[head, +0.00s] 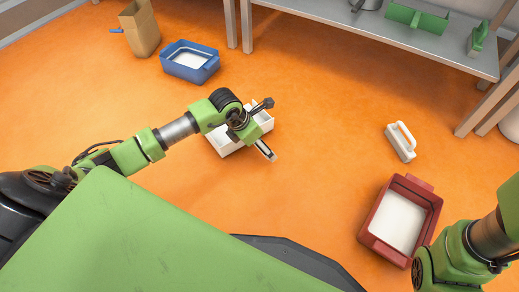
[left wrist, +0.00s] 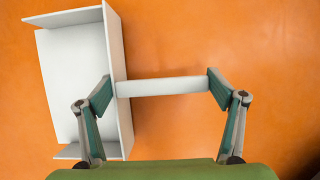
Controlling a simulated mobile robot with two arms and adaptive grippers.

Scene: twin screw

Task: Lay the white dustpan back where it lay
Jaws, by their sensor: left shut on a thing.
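The white dustpan (head: 221,147) is near the middle of the head view, over the orange floor and partly hidden by my left wrist. In the left wrist view the dustpan (left wrist: 117,90) has its open pan at left and its straight handle pointing right. My left gripper (head: 266,130) is on the handle. In the left wrist view the fingers (left wrist: 160,88) are at the two ends of the handle, the left one by the pan's wall. I cannot tell whether the dustpan touches the floor. My right gripper is out of view; only part of its arm shows at lower right.
A blue tub (head: 190,62) and a tan bag (head: 139,28) stand at upper left. A red tub (head: 400,218) and a white handled block (head: 401,142) are at right. A grey bench (head: 400,38) with green things runs along the back. Floor around the dustpan is clear.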

